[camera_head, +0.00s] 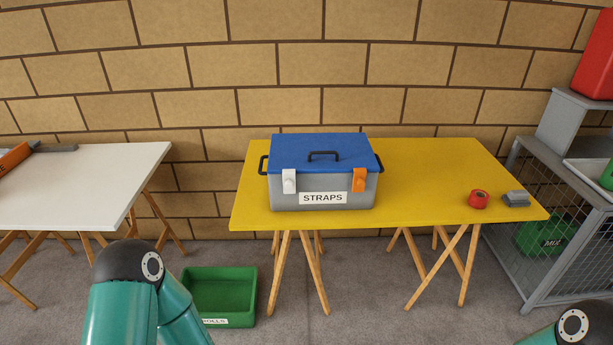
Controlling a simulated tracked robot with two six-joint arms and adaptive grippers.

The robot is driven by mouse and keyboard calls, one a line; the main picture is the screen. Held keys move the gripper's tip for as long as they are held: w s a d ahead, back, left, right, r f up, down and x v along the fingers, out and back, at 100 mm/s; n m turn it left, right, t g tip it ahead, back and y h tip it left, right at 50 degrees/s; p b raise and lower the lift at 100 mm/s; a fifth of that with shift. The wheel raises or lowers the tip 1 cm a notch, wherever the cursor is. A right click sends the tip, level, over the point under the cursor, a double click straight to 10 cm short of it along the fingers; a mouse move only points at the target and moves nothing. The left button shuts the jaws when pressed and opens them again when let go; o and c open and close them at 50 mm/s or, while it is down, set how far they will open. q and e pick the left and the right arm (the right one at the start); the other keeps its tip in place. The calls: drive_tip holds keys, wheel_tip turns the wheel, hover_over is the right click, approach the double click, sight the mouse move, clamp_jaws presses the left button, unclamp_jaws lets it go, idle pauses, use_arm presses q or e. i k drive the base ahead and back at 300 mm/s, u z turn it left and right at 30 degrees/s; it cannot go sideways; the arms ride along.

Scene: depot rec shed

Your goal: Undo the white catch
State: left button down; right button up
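A grey box (285,200) with a blue lid (300,150) and a black top handle stands on the yellow table (430,180), with a label reading STRAPS on its front. The white catch (289,181) is on the front left of the box, across the lid's edge. An orange catch (359,180) is on the front right. The lid is down. It is too small to tell for sure whether the white catch is fastened. Parts of my two arms show at the bottom left and bottom right, apart from the box. Neither of my grippers is in view.
A red tape roll (479,199) and a grey object (516,199) lie on the table's right. A green crate (220,292) stands on the floor. A white table (90,180) is at left, a grey mesh cage (540,215) at right. The table's middle right is clear.

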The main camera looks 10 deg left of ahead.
sight(289, 180)
drive_tip(key=z, duration=0.1)
drive_tip(key=i, duration=1)
drive_tip(key=u, duration=0.05)
